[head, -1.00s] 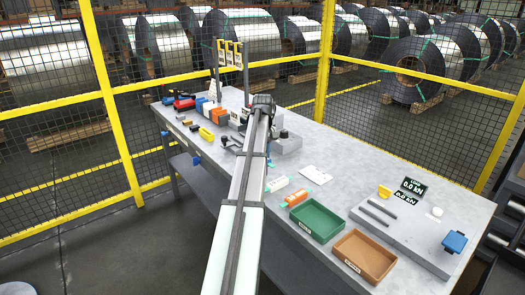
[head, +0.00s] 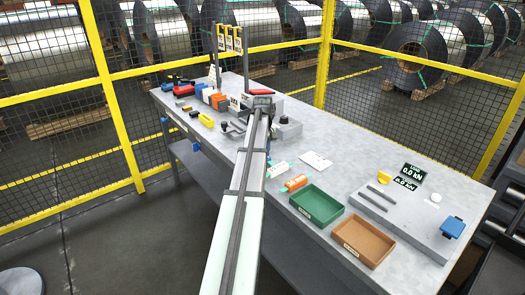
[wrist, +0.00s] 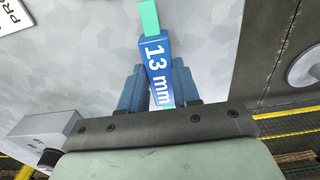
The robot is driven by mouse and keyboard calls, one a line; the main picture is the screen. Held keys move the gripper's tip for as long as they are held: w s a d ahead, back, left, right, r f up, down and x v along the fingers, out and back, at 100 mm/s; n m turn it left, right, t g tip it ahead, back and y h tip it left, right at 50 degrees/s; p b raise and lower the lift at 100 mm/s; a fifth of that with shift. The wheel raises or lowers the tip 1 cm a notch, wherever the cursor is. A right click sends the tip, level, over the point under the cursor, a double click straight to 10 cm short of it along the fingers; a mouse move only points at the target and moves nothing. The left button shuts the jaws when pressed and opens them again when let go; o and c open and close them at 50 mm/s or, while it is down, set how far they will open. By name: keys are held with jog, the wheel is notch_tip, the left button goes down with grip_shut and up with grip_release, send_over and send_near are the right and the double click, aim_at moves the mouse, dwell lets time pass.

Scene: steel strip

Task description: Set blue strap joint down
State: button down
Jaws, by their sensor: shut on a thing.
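The blue strap joint (wrist: 158,62), labelled "13 mm", shows in the wrist view with a teal strap end (wrist: 148,18) sticking out beyond it. My gripper (wrist: 158,88) is shut on it, with a blue finger on each side. The grey speckled bench top (wrist: 85,70) lies behind the joint; I cannot tell whether the joint touches it. In the head view my arm hides the fingers and the joint, and its far end is over the middle-back of the bench.
A green tray (head: 335,217) and a brown tray (head: 382,248) stand at the front right. An orange joint (head: 296,182) and a white joint (head: 279,170) lie beside my arm. A plate with two rods (head: 425,232) is at the right. Several tools crowd the back left.

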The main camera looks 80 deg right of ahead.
jog(key=shift+f, duration=0.3)
dwell(0.4)
jog(key=c, duration=0.7)
grip_release()
jog(key=shift+c, duration=0.2)
notch_tip(320, 180, up, 14)
jog(key=shift+f, duration=0.1)
